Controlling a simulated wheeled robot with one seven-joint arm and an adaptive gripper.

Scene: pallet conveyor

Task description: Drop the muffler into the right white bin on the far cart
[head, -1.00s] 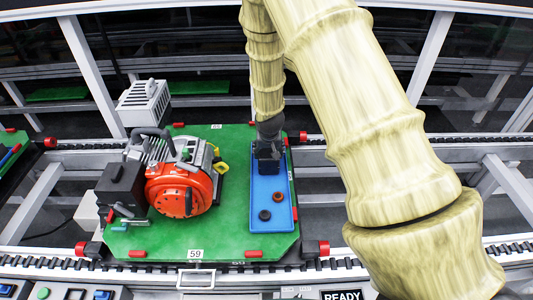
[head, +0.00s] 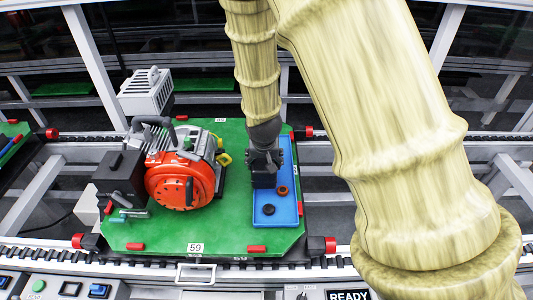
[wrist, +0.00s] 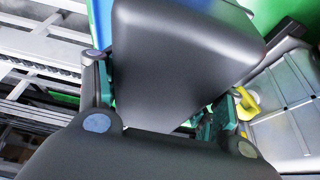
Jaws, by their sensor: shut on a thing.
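The muffler (wrist: 180,62), a dark grey rounded box, fills the middle of the wrist view between my gripper's fingers. In the head view my gripper (head: 265,163) points down over the far part of a blue tray (head: 290,210), and the dark block of the muffler (head: 264,180) shows under it. My gripper is shut on it. I cannot tell whether the muffler touches the tray. The far cart and its white bins are not in view.
The tray lies on a green pallet (head: 170,235) on the conveyor, with a brown ring (head: 282,190) and a black ring (head: 268,209) in it. An orange engine (head: 180,185) stands left of the tray. Conveyor rails (head: 420,140) run across behind.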

